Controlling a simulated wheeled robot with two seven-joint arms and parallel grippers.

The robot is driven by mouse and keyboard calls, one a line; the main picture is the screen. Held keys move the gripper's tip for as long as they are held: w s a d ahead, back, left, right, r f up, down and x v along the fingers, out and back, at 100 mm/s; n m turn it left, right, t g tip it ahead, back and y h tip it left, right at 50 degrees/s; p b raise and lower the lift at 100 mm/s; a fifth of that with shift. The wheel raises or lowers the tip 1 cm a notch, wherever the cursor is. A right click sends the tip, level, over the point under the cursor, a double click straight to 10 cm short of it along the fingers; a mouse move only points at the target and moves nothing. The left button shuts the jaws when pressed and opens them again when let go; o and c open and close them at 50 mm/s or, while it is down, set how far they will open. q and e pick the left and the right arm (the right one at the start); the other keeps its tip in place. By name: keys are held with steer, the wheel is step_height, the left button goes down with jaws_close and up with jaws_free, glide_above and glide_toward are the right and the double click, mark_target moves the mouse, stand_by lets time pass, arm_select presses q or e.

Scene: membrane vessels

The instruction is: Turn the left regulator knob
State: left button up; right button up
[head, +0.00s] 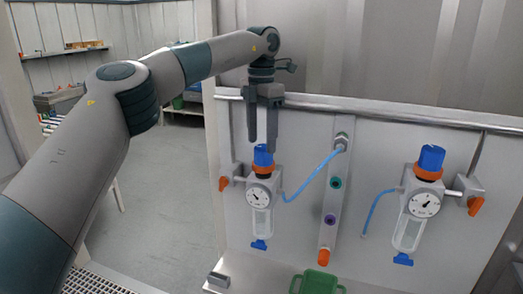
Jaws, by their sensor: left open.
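The left regulator knob (263,156) is a blue cap with an orange ring under it. It sits on top of the left regulator (261,196), which has a round dial gauge and a clear bowl, on a grey panel. My left gripper (262,146) points down from above, with its two fingers apart and their tips level with the top of the knob. I cannot tell if the fingers touch it. My right gripper is not in view.
A second regulator (419,195) with a blue knob is on the panel at the right. A blue hose (312,178) runs from the left regulator to a vertical manifold (335,195). Orange valve handles (223,184) stick out beside the regulators. A green container (318,282) stands below.

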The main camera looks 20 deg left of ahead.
mark_target(261, 148)
arm_select(q)
steer(key=shift+f+p, duration=0.35)
steer(key=shift+f, duration=1.8)
steer(key=c, duration=1.1)
